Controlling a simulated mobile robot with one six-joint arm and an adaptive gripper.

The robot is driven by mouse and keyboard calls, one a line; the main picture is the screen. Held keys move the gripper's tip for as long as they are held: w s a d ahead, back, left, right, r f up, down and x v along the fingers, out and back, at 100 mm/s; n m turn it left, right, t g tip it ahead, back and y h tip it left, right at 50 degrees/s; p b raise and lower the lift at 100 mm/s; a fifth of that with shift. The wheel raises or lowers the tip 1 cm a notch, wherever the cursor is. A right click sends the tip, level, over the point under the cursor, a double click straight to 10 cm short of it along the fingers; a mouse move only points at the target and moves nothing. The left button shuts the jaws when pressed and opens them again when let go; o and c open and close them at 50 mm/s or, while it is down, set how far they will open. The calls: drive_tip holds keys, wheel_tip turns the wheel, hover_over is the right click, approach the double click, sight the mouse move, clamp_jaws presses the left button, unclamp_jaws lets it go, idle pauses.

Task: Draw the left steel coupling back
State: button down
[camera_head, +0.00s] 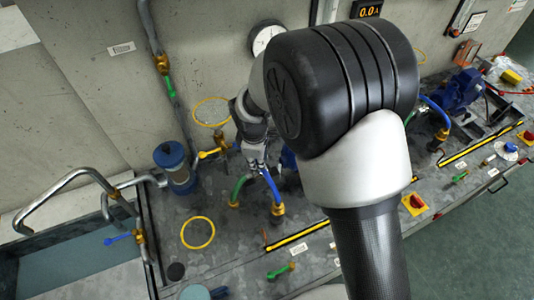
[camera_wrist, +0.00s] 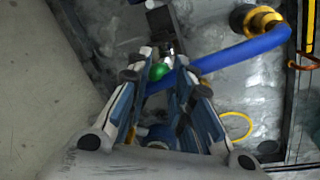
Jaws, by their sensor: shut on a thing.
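My gripper (camera_head: 254,158) is low over the bench, left of my large arm link, beside a green hose and a blue hose. In the wrist view my gripper (camera_wrist: 165,66) has its fingers closed in around a small silver piece, which looks like the left steel coupling (camera_wrist: 168,60). A green part (camera_wrist: 157,72) shows right beside it, between the fingers. The fingers hide most of the coupling. In the head view the coupling is too small and too covered to make out clearly.
A blue hose (camera_wrist: 240,52) runs past the fingers to a brass fitting (camera_wrist: 262,20). In the head view a blue-topped cylinder (camera_head: 176,168) and a yellow-handled valve (camera_head: 212,153) stand to the left. A yellow ring (camera_head: 197,233) lies on the bench; a gauge (camera_head: 267,39) is behind.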

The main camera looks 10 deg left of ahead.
drive_tip(key=shift+s+a, duration=0.1)
drive_tip(key=c, duration=1.8)
unclamp_jaws()
drive_tip(key=shift+c, duration=0.2)
drive_tip(key=shift+o, duration=0.8)
drive_tip(key=shift+s+a, duration=0.1)
drive_tip(key=shift+a, duration=0.05)
drive_tip(key=shift+r, duration=0.35)
wheel_tip(320, 180, up, 11)
drive_tip(key=s, duration=0.2)
drive_tip(key=shift+s, duration=0.1)
drive_tip(key=shift+r, duration=0.1)
